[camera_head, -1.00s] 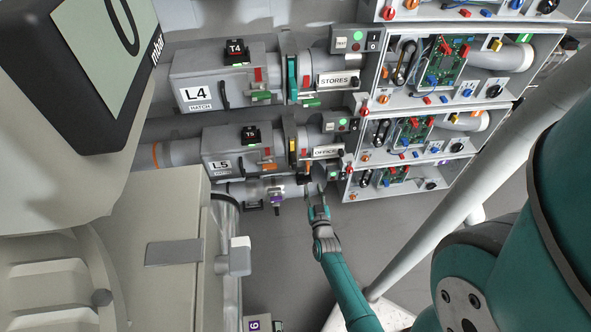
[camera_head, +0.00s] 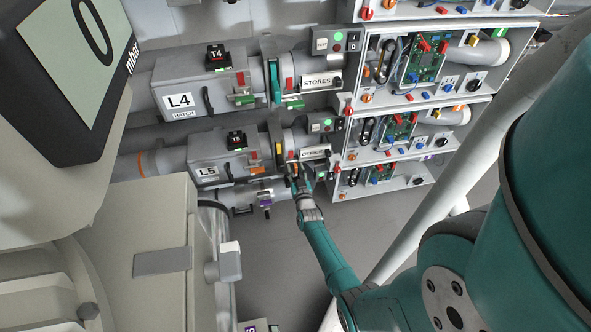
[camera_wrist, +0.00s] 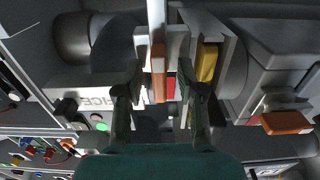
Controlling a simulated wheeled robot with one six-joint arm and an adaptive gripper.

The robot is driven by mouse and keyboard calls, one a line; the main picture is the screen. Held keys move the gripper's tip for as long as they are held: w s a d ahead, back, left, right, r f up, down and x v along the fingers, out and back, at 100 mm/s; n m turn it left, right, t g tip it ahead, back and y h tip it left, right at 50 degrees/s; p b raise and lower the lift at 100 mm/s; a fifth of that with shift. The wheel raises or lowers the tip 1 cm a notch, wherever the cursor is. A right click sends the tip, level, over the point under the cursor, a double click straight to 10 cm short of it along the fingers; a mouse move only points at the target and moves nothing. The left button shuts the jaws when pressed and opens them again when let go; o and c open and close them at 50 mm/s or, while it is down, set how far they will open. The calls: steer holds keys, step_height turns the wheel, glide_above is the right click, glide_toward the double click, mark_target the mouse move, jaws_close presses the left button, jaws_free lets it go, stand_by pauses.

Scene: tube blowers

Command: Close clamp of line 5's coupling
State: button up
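Line 5's coupling (camera_head: 277,140) is a dark band with a yellow block, between the L5 housing (camera_head: 222,160) and the OFFICE pipe stub. In the wrist view, the yellow block (camera_wrist: 207,62) stands just right of centre. An orange lever (camera_wrist: 158,72) and a red piece (camera_wrist: 171,87) lie beside it. My gripper (camera_head: 301,173) is at the lower front of the coupling, close to the OFFICE label. In the wrist view, its two fingers (camera_wrist: 163,98) are apart, with the orange and red parts showing between them. I cannot tell whether they touch; the gripper partly hides the clamp.
Line 4 (camera_head: 190,88), with a teal band and green latch, runs above. The OFFICE switch box (camera_head: 322,124) and open electronics boxes (camera_head: 385,135) are close at right. A thinner pipe (camera_head: 262,192) runs below. An orange handle (camera_wrist: 285,122) sticks out right in the wrist view.

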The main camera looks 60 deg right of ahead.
steer(key=shift+d, duration=0.1)
steer(key=shift+c, duration=0.2)
jaws_close()
steer(key=shift+m, duration=0.4)
steer(key=m, duration=0.8)
steer(key=shift+s+d, duration=0.1)
steer(key=shift+d, duration=0.05)
steer(key=m, duration=0.4)
steer(key=shift+f+m, duration=0.15)
steer(key=shift+m, duration=0.15)
steer(key=shift+f+m, duration=0.1)
steer(key=shift+m, duration=2.2)
steer(key=shift+s, duration=0.1)
